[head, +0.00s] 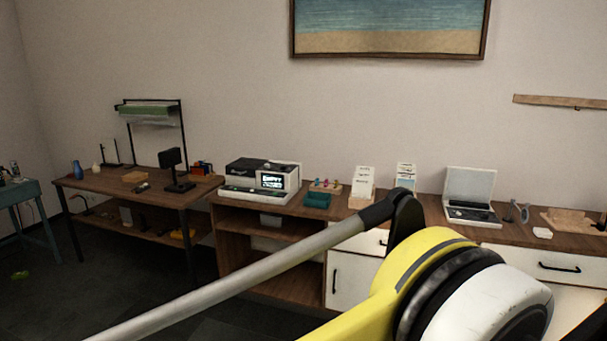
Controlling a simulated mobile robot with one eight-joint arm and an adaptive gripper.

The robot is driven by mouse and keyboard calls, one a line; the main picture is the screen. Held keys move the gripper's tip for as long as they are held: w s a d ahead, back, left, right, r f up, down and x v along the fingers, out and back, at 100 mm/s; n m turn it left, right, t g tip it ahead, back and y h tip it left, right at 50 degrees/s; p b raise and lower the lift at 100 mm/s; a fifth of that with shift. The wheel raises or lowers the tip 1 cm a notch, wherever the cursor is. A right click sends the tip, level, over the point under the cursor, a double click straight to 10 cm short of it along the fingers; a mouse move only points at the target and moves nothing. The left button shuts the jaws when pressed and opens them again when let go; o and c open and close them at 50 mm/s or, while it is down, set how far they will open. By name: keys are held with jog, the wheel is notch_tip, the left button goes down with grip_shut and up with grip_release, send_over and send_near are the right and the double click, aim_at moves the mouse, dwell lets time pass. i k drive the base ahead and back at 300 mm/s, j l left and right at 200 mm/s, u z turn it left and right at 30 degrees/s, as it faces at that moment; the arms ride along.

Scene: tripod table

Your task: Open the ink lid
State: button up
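A white and dark grey machine (230,188) with a small lit screen (271,182) stands on the wooden cabinet, left of the middle of the head view. The screen's text is too small to read surely. Its top has a dark cover (246,165) that looks closed. I cannot tell which part is the ink lid. My yellow and grey arm crosses the lower part of the view, in front of the cabinet. My gripper is out of view.
A teal box (317,200) and small coloured items (325,184) stand right of the machine. Upright cards (362,184) and an open laptop-like device (469,197) are farther right. A side table (155,192) holds a black stand (174,170). Dark floor (130,280) lies open at lower left.

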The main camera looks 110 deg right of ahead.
aim_at(243, 166)
jog(key=z, duration=3.4)
jog(key=i+j, duration=0.2)
jog(key=i, duration=0.3)
jog(key=i+j+z, duration=0.15)
jog(key=i, duration=0.35)
jog(key=i+j, duration=0.25)
jog(key=i, duration=0.25)
jog(key=i+j+z, duration=0.1)
jog(key=i+j, duration=0.15)
jog(key=i, duration=0.2)
jog(key=i+j+z, duration=0.1)
jog(key=i+j, duration=0.2)
jog(key=i, duration=0.2)
